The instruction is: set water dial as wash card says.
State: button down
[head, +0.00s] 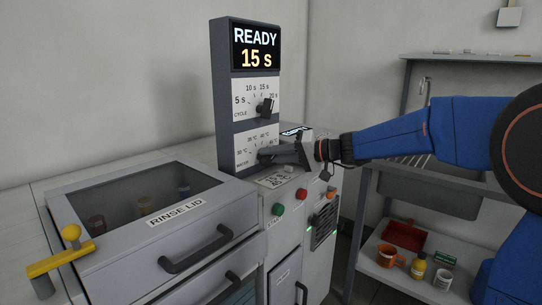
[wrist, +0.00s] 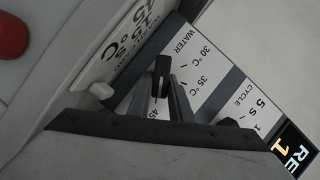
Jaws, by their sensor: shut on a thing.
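The water dial plate (head: 247,150) is the lower white panel on the grey column, with marks in °C. In the wrist view its scale (wrist: 203,68) shows 30 °C and 35 °C; a further mark is partly covered. My gripper (head: 268,154) reaches in from the right and is shut on the black water knob (wrist: 162,72), which stands between the fingers. Where the knob points is hard to tell. The wash card (head: 277,180) lies below the dial on the machine top. Its print shows large in the wrist view (wrist: 118,50), but is cut off and not fully readable.
The cycle knob (head: 265,108) sits just above, under a display (head: 256,47) reading READY 15 s. Green (head: 278,209) and red (head: 302,194) buttons are on the front below. The rinse lid (head: 140,205) is closed at left. A shelf with a red tray (head: 404,235) stands at right.

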dwell(0.3)
jog(key=c, duration=1.6)
grip_release()
jog(key=shift+c, duration=0.2)
jog(key=shift+d, duration=0.1)
jog(key=v, duration=1.7)
jog(key=shift+d+f, duration=0.15)
